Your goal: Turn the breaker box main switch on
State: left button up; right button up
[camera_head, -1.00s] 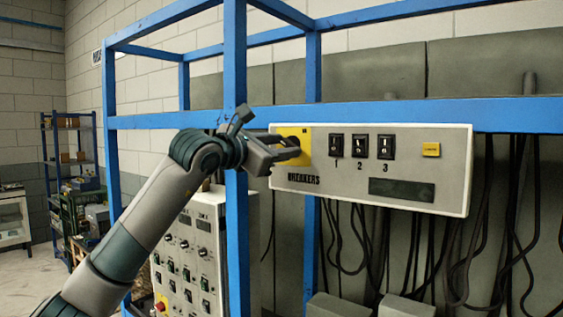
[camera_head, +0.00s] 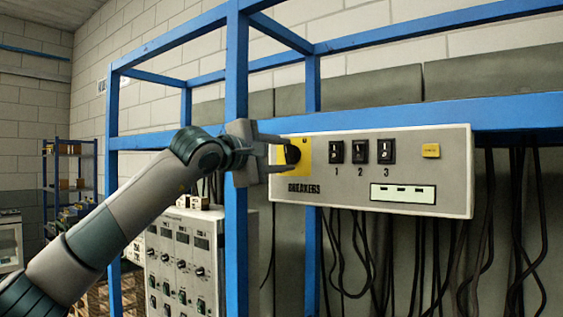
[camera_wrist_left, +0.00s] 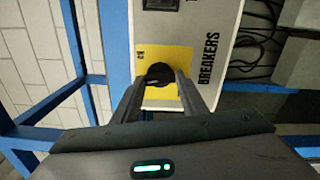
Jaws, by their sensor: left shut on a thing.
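The breaker box (camera_head: 340,198) is a pale grey panel marked BREAKERS on the blue frame. Its main switch is a black rotary knob (camera_head: 292,154) on a yellow plate (camera_head: 306,146) at the panel's left end. My left gripper (camera_head: 284,154) reaches in from the left, its two fingers at the knob and shut on it. The left wrist view shows the knob (camera_wrist_left: 159,75) between the fingertips, against the yellow plate. The display (camera_head: 403,193) at the lower right of the panel is lit pale with dark dashes. My right gripper is not in view.
Three black breaker switches (camera_head: 361,152) and a small yellow label (camera_head: 431,150) are on the panel. A blue post (camera_head: 236,210) stands close by my left wrist. A grey control cabinet (camera_head: 180,262) stands below left. Black cables hang under the panel.

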pick_arm(q)
jog(key=shift+m, duration=1.2)
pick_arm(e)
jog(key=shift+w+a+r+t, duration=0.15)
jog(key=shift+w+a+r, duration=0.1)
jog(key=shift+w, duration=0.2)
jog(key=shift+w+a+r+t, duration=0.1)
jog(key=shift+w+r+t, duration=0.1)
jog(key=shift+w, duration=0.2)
pick_arm(q)
jog(key=shift+f, duration=0.1)
jog(key=o, duration=1)
jog(key=shift+o, duration=0.2)
jog(key=shift+s+b, duration=0.1)
jog(key=shift+b, duration=0.2)
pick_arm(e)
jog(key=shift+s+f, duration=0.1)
